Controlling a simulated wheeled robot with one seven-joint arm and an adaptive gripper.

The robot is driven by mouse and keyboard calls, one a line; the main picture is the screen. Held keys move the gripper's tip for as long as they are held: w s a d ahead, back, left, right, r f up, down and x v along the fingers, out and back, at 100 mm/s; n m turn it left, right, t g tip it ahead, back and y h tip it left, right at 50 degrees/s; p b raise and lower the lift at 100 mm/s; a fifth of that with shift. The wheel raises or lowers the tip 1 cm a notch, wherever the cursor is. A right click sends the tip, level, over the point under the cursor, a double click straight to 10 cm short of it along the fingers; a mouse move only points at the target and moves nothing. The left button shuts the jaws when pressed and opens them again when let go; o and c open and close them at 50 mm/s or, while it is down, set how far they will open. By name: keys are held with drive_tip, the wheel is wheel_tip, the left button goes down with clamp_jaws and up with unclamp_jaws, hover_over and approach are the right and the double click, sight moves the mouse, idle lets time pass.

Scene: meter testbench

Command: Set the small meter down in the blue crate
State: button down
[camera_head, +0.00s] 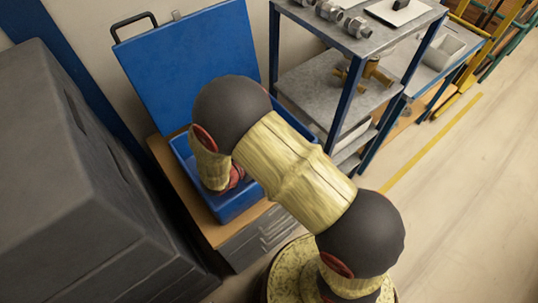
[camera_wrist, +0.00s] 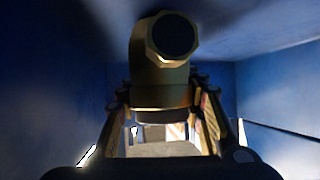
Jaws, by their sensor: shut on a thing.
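The small meter (camera_wrist: 160,72) is a brass-coloured body with a round dark end facing the camera. In the wrist view my gripper (camera_wrist: 162,116) is shut on it, one finger on each side. Blue walls of the crate (camera_wrist: 45,85) surround the meter and gripper on both sides. In the head view the blue crate (camera_head: 238,206) stands open and my arm reaches down into it. My arm hides most of the crate's inside, the gripper and the meter there. I cannot tell whether the meter touches the crate floor.
The crate stands on a wood-topped grey drawer cabinet (camera_head: 262,238). A blue panel (camera_head: 165,60) with a black handle rises behind it. A large dark grey case (camera_head: 70,170) is at left. A metal shelf unit (camera_head: 318,92) with fittings stands close at right. Floor is clear farther right.

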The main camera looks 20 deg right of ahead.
drive_tip(key=shift+f, duration=0.2)
drive_tip(key=c, duration=1.1)
unclamp_jaws()
drive_tip(key=shift+c, duration=0.2)
drive_tip(key=shift+s+a+r, duration=0.1)
drive_tip(key=shift+a+r, duration=0.15)
drive_tip(key=shift+a, duration=0.05)
drive_tip(key=p+v, duration=0.1)
drive_tip(key=v, duration=0.5)
drive_tip(key=shift+s+a+r, duration=0.15)
drive_tip(key=shift+s+a, duration=0.05)
drive_tip(key=shift+a, duration=0.1)
